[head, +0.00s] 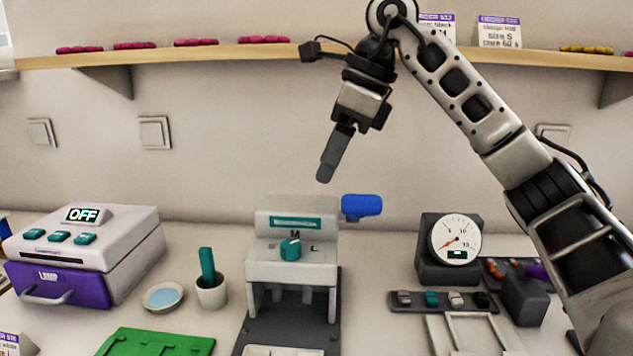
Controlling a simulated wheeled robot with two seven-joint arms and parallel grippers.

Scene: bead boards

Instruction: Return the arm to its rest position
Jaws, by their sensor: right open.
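My right arm comes in from the right edge and is raised high over the table. My right gripper (330,165) points down and hangs in the air above the grey press-like machine (292,262), touching nothing. Its fingers overlap in this view, and nothing shows held in them. My left gripper is not in view.
A wooden shelf (225,54) runs along the wall behind the arm. Below stand a purple-drawer machine (140,245) reading OFF, a white cup (211,292), a small dish (163,296), a green board (160,342), a dial gauge (456,240) and a blue handle (361,206).

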